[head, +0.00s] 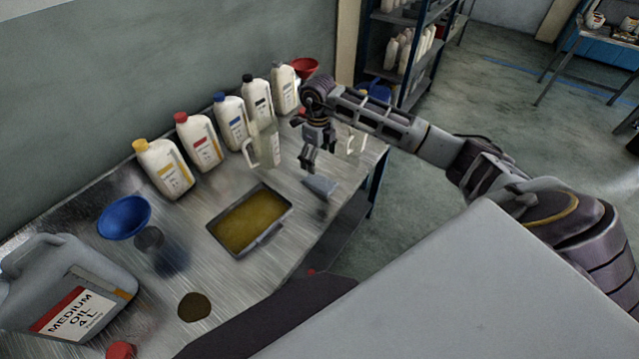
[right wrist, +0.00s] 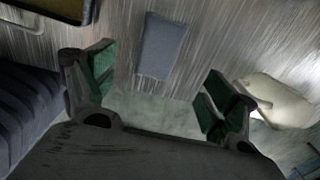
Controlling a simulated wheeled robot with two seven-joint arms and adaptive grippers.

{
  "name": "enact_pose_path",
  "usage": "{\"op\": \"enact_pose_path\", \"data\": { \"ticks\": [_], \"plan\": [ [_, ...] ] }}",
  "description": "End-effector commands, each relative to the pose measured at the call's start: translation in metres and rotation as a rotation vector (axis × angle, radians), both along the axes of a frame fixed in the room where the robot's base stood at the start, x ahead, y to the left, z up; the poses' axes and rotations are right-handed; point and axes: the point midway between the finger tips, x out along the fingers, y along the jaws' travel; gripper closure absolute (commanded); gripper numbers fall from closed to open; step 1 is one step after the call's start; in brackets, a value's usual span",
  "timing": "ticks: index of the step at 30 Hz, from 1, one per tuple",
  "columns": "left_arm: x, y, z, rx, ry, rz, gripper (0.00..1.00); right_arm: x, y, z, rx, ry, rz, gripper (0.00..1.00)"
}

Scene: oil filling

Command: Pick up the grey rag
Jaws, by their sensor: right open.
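The grey rag (head: 320,185) lies flat on the metal table near its front edge, to the right of the oil tray. In the right wrist view the rag (right wrist: 162,46) is a blue-grey rectangle, ahead of and between the fingers. My right gripper (head: 308,165) points down above the table, just up and left of the rag in the head view. In the right wrist view my right gripper (right wrist: 158,92) has its green-padded fingers wide apart with nothing between them. My left gripper is not in view.
A tray of yellow oil (head: 285,213) sits left of the rag. A clear jug (head: 265,148) stands behind, with several white bottles (head: 200,140) along the wall. A pale object (right wrist: 275,102) lies close to the right finger. A blue funnel (head: 124,216) and grey canister (head: 65,290) stand at left.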

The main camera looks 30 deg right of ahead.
Motion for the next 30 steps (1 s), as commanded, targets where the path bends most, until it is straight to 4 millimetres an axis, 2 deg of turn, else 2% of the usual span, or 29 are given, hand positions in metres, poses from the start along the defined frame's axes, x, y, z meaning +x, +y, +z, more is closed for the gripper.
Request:
{"op": "enact_pose_path", "data": {
  "ticks": [6,12,30],
  "plan": [
    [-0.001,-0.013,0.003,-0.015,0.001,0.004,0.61,-0.001,0.001,-0.030,0.001,0.002,-0.001,0.14],
    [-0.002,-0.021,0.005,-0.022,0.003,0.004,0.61,0.000,0.000,-0.050,0.001,0.002,0.000,0.14],
    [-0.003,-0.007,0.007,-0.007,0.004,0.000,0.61,-0.001,0.000,-0.060,0.001,0.000,-0.001,0.14]
  ]
}}
